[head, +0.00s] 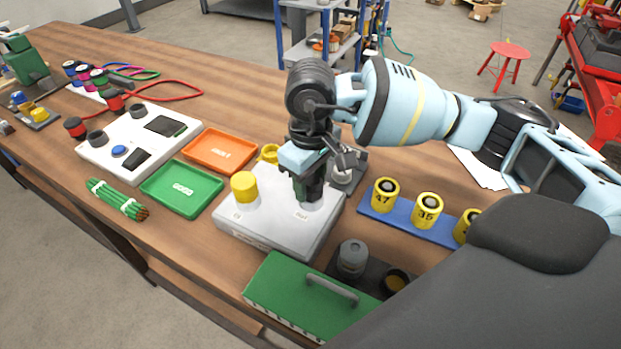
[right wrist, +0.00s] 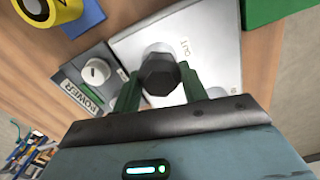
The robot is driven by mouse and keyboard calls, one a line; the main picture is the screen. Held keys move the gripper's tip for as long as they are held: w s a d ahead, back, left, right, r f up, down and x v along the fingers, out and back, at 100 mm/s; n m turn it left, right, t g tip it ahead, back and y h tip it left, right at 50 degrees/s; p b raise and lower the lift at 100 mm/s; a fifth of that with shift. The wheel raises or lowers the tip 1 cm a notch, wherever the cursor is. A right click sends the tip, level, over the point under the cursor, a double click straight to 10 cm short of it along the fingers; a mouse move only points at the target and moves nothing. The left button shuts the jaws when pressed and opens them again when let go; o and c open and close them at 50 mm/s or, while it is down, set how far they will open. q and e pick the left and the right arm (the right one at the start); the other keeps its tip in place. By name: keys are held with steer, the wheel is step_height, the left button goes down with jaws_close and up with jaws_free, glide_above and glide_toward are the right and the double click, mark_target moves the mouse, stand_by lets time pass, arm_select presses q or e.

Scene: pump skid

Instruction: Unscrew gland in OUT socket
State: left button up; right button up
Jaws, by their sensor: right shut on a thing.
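The black hex gland (right wrist: 160,74) stands at the OUT socket of the light grey box, with the OUT label printed beside it. My right gripper (right wrist: 160,88) has its green fingers on either side of the gland and is shut on it. In the head view my right gripper (head: 308,192) points down onto the right part of the grey box (head: 265,238) and hides most of the gland. I cannot tell how far the gland is threaded in. A yellow cap (head: 244,187) stands on the box's left part. My left gripper is not in view.
Green tray (head: 182,208) and orange tray (head: 219,137) lie left of the box. A blue rack (head: 405,222) with yellow numbered cylinders stands to the right. A green case (head: 300,316) with a handle is in front. A POWER panel (right wrist: 85,98) with a white knob adjoins the box.

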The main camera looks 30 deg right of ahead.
steer(key=o, duration=0.3)
steer(key=c, duration=0.3)
steer(key=shift+f+n+b, duration=0.1)
steer(key=shift+n+b, duration=0.85)
steer(key=shift+n, duration=0.45)
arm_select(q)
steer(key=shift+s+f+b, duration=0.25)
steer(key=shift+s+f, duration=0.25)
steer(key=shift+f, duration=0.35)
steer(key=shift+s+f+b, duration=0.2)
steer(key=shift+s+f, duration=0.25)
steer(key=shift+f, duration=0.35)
arm_select(e)
steer(key=shift+n, duration=0.9)
steer(key=o, duration=1)
steer(key=shift+o, duration=0.2)
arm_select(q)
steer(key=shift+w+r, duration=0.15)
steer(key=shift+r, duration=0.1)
arm_select(e)
steer(key=m, duration=0.4)
steer(key=shift+m, duration=0.3)
